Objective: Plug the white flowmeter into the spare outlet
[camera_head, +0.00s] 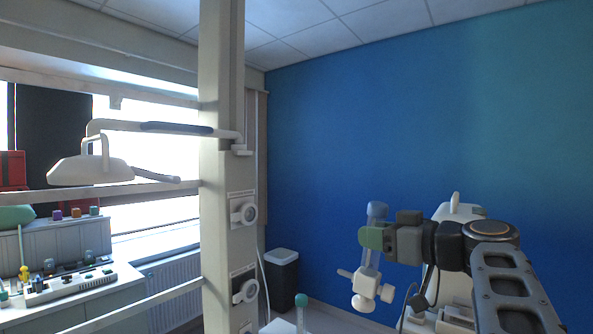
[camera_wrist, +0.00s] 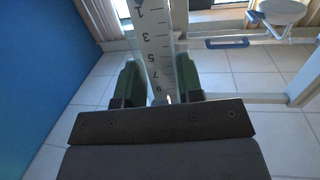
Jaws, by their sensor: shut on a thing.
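The white flowmeter (camera_head: 368,285) has a clear tube, a blue cap and a white body with a knob. My gripper (camera_head: 373,238) is shut on its tube, and it hangs roughly upright right of the column, in front of the blue wall. In the wrist view the green jaws (camera_wrist: 157,82) grip both sides of the numbered tube (camera_wrist: 155,35); its lower body is hidden. The pale column carries an upper round outlet (camera_head: 246,212) and a lower one (camera_head: 247,290), both with nothing plugged in. The flowmeter is well apart from both.
A green-topped clear item (camera_head: 301,302) stands low, right of the column. A lamp (camera_head: 92,169) hangs on an arm to the left. A counter (camera_head: 75,292) holds a multi-socket device. A dark bin (camera_head: 282,278) stands by the wall. Space between column and flowmeter looks clear.

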